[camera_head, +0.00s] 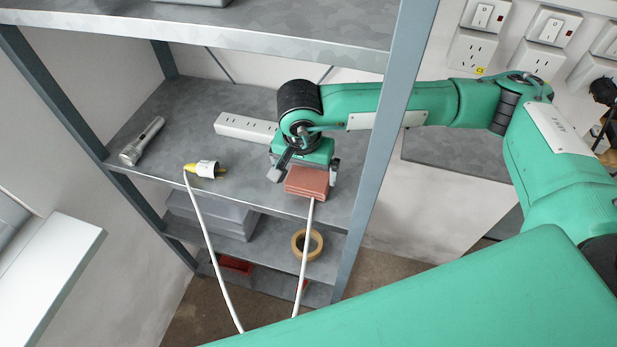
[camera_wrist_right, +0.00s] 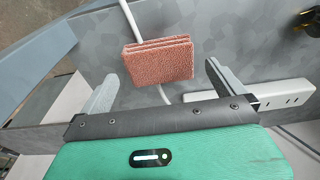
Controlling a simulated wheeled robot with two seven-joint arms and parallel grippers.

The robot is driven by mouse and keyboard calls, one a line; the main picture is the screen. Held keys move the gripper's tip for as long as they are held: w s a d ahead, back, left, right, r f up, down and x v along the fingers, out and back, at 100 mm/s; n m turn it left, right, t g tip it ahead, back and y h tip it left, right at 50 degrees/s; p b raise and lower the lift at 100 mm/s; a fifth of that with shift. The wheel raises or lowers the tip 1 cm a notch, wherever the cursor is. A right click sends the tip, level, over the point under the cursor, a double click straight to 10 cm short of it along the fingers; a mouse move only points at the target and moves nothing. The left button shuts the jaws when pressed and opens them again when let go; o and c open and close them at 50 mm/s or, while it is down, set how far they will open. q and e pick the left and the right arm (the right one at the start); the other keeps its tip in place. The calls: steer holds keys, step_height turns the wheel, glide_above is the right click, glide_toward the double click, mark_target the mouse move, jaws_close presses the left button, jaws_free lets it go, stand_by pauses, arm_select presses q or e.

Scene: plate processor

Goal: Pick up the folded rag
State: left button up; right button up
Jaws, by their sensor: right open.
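The folded rag (camera_head: 306,182) is a reddish-brown, layered block on the grey metal shelf, near its front edge. My right gripper (camera_head: 306,175) is right at it from above and behind, with a finger on either side. In the right wrist view the rag (camera_wrist_right: 158,60) lies ahead of my right gripper (camera_wrist_right: 158,85), roughly between the lines of its two open fingers. Clear gaps show on both sides, so the fingers do not grip it. A white cord passes under or behind the rag. My left gripper is not in view.
A white power strip (camera_head: 245,128) lies behind the rag. A yellow-and-white plug (camera_head: 205,169) and a flashlight (camera_head: 142,141) lie to the left. A blue-grey shelf post (camera_head: 383,150) stands right of the rag, in front of my right arm. A tape roll (camera_head: 307,244) is below.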

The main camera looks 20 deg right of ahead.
mark_target(308, 179)
steer(key=shift+w+d+f+p, duration=0.1)
steer(key=shift+f+p, duration=0.1)
steer(key=shift+p, duration=0.1)
steer(key=f, duration=0.1)
steer(key=f+p, duration=0.1)
steer(key=d+f+p, duration=0.1)
steer(key=f, duration=0.1)
steer(key=shift+w, duration=0.4)
steer(key=shift+a+f, duration=0.1)
steer(key=shift+f, duration=0.2)
steer(key=c, duration=0.7)
steer(key=shift+r, duration=0.15)
steer(key=shift+w+r, duration=0.1)
steer(key=shift+r, duration=0.3)
step_height(308, 179, up, 8)
steer(key=b, duration=0.3)
steer(key=shift+r+b, duration=0.2)
steer(key=shift+b, duration=0.2)
steer(key=shift+r, duration=0.35)
